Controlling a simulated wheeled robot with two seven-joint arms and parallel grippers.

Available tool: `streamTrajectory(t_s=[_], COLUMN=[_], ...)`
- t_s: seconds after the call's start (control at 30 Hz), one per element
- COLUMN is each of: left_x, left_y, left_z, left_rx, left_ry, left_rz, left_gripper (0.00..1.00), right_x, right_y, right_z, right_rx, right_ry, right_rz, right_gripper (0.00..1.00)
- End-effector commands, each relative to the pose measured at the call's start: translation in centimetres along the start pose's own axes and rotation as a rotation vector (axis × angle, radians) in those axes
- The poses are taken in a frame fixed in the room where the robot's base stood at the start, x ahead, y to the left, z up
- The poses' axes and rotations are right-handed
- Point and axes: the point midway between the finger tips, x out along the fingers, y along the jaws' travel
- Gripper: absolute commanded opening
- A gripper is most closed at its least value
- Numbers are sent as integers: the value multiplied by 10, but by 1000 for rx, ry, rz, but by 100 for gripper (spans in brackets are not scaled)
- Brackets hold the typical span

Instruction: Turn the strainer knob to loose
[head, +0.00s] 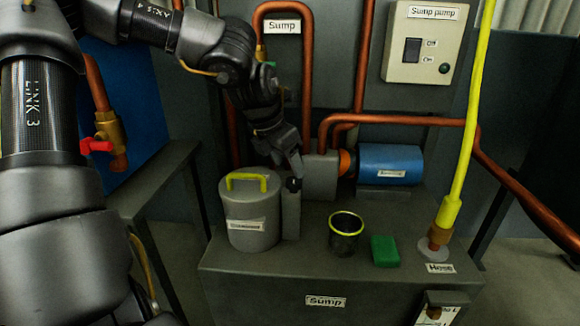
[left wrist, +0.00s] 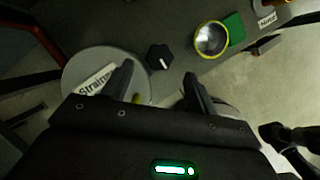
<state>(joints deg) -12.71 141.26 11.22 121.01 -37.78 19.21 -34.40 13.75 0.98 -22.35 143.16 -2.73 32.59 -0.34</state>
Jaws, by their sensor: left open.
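The strainer (head: 253,218) is a grey cylinder with a yellow handle on its lid, standing on the left of the sump top. It also shows in the left wrist view (left wrist: 76,72), partly behind my gripper. Right beside it is a small black knob (head: 293,184) on a grey post. In the left wrist view the knob (left wrist: 159,57) is many-sided with a white mark on top. My left gripper (head: 286,165) hangs just above the knob. In the left wrist view its fingers (left wrist: 159,82) are apart, and the knob shows between and beyond their tips, not gripped.
A dark basket with a yellow rim (head: 345,232) and a green block (head: 385,251) stand right of the knob. A blue pump (head: 388,163) and copper pipes are behind. A yellow hose (head: 466,150) rises at the right. A red-handled valve (head: 97,146) is at the left.

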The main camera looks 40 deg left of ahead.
Motion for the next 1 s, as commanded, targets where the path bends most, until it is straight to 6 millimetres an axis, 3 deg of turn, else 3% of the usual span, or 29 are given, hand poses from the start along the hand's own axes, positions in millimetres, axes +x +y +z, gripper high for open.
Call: streamTrajectory(t_s=[0.03,0.1,0.3,1.0], left_x=[-16,-29,-52,-56], left_y=[0,0,0,0], left_z=[2,2,0,-1], left_rx=[0,0,-1,-1], left_ry=[-4,-3,0,1], left_rz=[0,-1,0,0], left_gripper=[59,59,59,59], right_x=[3,0,-6,-9], right_y=[4,7,14,15], right_z=[2,3,4,4], right_rx=[-8,-18,-38,-43], right_ry=[-17,-34,-65,-71], right_rz=[9,19,37,42], right_gripper=[36,36,36,36])
